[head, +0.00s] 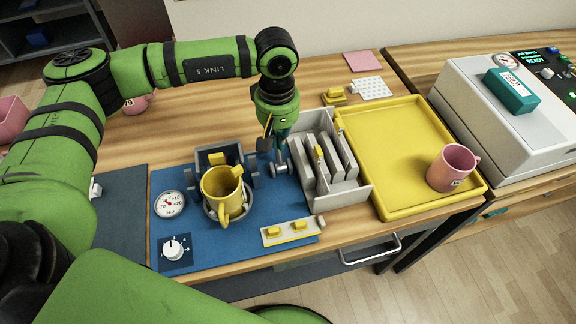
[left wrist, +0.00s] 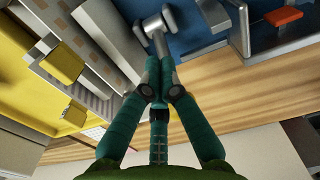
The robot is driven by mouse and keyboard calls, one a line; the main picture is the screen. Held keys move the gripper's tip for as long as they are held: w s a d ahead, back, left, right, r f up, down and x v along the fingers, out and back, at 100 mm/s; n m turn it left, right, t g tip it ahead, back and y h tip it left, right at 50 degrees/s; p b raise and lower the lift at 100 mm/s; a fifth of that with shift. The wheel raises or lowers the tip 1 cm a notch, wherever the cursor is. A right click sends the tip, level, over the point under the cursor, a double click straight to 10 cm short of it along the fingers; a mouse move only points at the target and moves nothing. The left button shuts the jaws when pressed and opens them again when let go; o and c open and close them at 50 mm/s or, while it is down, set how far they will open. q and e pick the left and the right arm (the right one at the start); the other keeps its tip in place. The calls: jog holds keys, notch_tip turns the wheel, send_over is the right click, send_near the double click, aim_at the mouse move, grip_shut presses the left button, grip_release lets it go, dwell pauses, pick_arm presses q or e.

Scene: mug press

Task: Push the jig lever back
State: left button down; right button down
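The jig lever (head: 279,168) is a grey metal bar with a cross-handle, on the blue mat (head: 285,205) at the right side of the jig. The jig (head: 252,171) has dark grey-blue blocks and yellow clamp pieces around a yellow mug (head: 217,183). My left gripper (head: 276,144) points down just behind the lever. In the left wrist view its teal fingertips (left wrist: 160,72) are together, and the lever's T-shaped metal end (left wrist: 153,24) shows right beyond them. I cannot tell whether they touch. My right gripper is not in view.
A grey slotted rack (head: 357,194) stands close to the right of the lever. Beyond it are a yellow tray (head: 408,205) with a pink mug (head: 451,168) and a white press machine (head: 465,95). A dial gauge (head: 169,204) and a knob (head: 175,249) lie left on the mat.

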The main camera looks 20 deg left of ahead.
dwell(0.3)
pick_arm(q)
notch_tip(320, 180, up, 7)
jog(key=s+p, duration=0.1)
jog(key=p, duration=0.2)
jog(key=shift+d, duration=0.35)
dwell(0.6)
